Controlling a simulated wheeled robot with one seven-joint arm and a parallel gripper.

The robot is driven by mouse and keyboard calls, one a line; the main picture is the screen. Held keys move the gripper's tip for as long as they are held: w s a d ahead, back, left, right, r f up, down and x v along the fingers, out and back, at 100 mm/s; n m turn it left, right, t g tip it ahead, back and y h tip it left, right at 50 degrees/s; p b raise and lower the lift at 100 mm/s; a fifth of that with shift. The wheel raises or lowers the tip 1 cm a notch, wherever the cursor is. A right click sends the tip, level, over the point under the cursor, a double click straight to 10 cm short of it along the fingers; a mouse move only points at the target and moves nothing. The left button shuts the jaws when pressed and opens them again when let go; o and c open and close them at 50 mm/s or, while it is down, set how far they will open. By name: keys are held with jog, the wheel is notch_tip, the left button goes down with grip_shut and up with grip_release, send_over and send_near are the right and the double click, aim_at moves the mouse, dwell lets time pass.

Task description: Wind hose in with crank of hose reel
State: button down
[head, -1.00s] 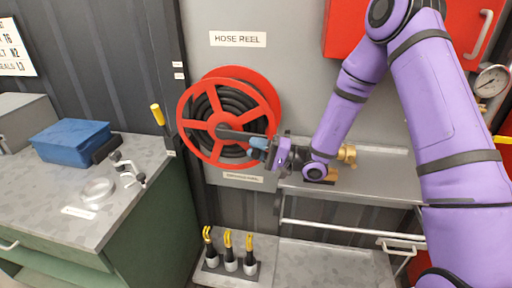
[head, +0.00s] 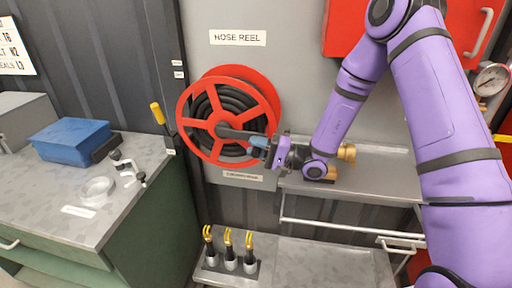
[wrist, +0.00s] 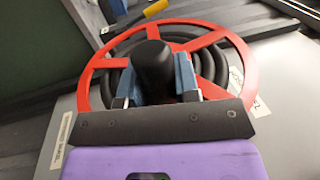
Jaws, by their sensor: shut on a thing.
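The hose reel (head: 205,92) is a red spoked wheel with black hose (head: 232,103) coiled inside it, fixed to the grey wall panel. It also shows in the wrist view (wrist: 95,75). A dark crank arm (head: 235,134) runs from the hub toward the right rim. My gripper (head: 262,147) is at the lower right of the reel, shut on the crank handle (wrist: 153,68). In the wrist view the black, round-ended handle stands between my two blue-grey fingers. The reel's hub is partly hidden behind the handle in that view.
A grey shelf (head: 375,178) with brass fittings (head: 346,152) lies right of the reel. A yellow-tipped lever (head: 157,113) stands to its left. A workbench (head: 60,180) with a blue box (head: 72,139) is at left. Several yellow-topped items (head: 229,250) stand low in front.

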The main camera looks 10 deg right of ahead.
jog(key=c, duration=0.8)
grip_release()
jog(key=shift+a, duration=0.1)
jog(key=shift+c, duration=0.2)
jog(key=v, duration=1)
jog(key=shift+d, duration=0.4)
jog(key=shift+f, duration=0.1)
